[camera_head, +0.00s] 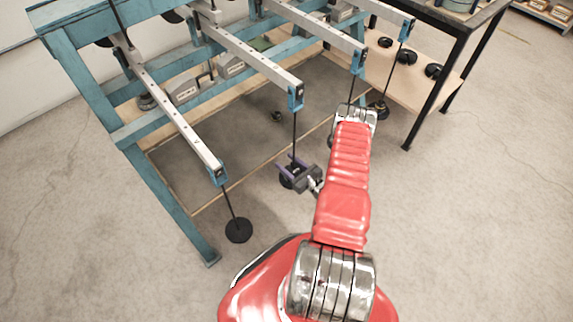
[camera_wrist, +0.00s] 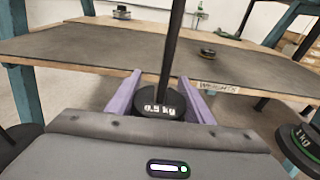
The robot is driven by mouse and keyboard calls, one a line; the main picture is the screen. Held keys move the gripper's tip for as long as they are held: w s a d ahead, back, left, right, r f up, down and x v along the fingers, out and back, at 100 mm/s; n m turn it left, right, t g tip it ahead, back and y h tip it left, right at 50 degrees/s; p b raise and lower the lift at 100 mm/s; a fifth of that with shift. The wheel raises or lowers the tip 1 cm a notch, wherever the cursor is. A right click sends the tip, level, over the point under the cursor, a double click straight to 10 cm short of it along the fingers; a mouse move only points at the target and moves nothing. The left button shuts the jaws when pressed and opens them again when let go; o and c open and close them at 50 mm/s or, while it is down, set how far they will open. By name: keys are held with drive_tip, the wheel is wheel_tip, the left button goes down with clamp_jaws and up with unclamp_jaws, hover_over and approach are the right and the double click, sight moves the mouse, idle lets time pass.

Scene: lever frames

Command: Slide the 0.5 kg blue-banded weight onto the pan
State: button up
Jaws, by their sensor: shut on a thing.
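The dark round weight marked 0.5 kg (camera_wrist: 158,106) sits between the two purple fingers of my gripper (camera_wrist: 160,76) in the wrist view. My gripper is shut on it. No blue band can be made out. A thin dark hanger rod (camera_wrist: 173,45) comes down at the weight; whether the weight's slot is around the rod or just in front of it I cannot tell. In the head view my gripper (camera_head: 285,168) is at the lower end of the rod (camera_head: 294,130) hanging from the second lever. The pan there is hidden by the weight and fingers.
A hanger with a dark disc (camera_head: 239,230) hangs at the left. A green-banded 1 kg disc (camera_wrist: 303,145) is close on the right in the wrist view. Beyond stands a shelf board (camera_wrist: 75,45) with small weights and a label. A blue frame leg (camera_head: 175,195) stands at the left.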

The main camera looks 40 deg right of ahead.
sight(298, 173)
drive_tip(key=shift+f, duration=0.35)
idle(0.6)
drive_tip(key=o, duration=1.3)
drive_tip(key=shift+s, duration=0.15)
drive_tip(key=shift+s+d+r, duration=0.1)
drive_tip(key=shift+s+r, duration=0.05)
drive_tip(key=shift+s, duration=0.95)
drive_tip(key=shift+s+a+r, duration=0.1)
drive_tip(key=shift+s+r, duration=0.1)
drive_tip(key=shift+s, duration=0.9)
drive_tip(key=shift+s+d+r, duration=0.1)
drive_tip(key=shift+s+r, duration=0.05)
drive_tip(key=shift+s, duration=0.95)
drive_tip(key=shift+s, duration=0.1)
